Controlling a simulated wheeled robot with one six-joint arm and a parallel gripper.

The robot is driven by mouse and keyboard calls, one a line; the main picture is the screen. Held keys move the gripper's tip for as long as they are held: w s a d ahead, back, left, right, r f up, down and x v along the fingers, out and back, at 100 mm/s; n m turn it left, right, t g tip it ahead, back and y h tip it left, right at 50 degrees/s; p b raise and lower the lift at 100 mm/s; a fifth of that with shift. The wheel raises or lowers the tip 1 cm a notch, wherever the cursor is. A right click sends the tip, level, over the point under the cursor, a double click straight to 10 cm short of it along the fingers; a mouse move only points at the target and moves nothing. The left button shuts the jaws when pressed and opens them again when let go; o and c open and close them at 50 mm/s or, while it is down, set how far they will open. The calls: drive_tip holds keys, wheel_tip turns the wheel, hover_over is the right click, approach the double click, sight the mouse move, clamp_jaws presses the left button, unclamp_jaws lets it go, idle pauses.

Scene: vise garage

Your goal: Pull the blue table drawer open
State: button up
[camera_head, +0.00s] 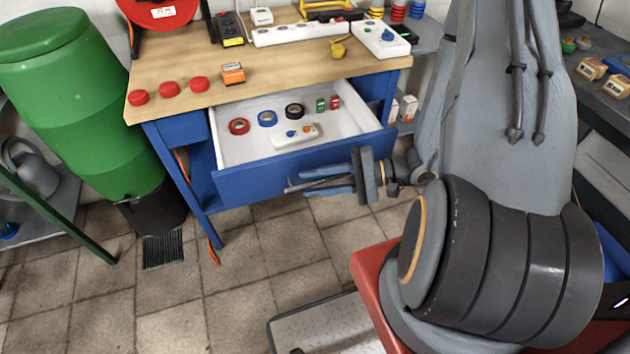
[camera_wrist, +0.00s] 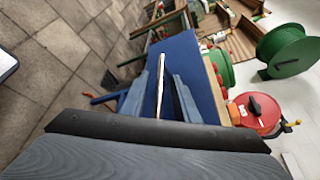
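The blue table drawer (camera_head: 300,168) is pulled well out from under the wooden tabletop, and its white interior shows. A pale bar handle (camera_head: 305,184) runs along its blue front. My gripper (camera_head: 322,184) is at the drawer front, reaching in from the right at the handle. In the wrist view, the two fingers of my gripper (camera_wrist: 160,100) stand apart, one on each side of the pale handle (camera_wrist: 160,72), with visible gaps. The blue drawer front (camera_wrist: 192,65) lies close beside them. Whether a finger touches the handle is hard to tell.
Tape rolls (camera_head: 267,118), small boxes and a white device (camera_head: 297,135) lie in the drawer. The workbench (camera_head: 185,62) carries red discs, an orange block and power strips. A green barrel (camera_head: 80,110) stands left. The tiled floor (camera_head: 255,270) before the drawer is mostly clear.

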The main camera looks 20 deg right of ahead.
drive_tip(key=b+v, duration=0.1)
drive_tip(key=v, duration=0.6)
drive_tip(key=shift+s+d, duration=0.15)
drive_tip(key=shift+d, duration=0.2)
drive_tip(key=shift+r, duration=0.15)
idle(0.3)
drive_tip(key=s+a+r+n+g+h, duration=0.45)
drive_tip(key=s+n+g+h, duration=0.2)
drive_tip(key=g, duration=0.25)
drive_tip(key=w+r+n+t+h, duration=0.3)
drive_tip(key=w+r+t+h, duration=0.1)
drive_tip(key=r+h, duration=0.4)
drive_tip(key=shift+w+n, duration=0.35)
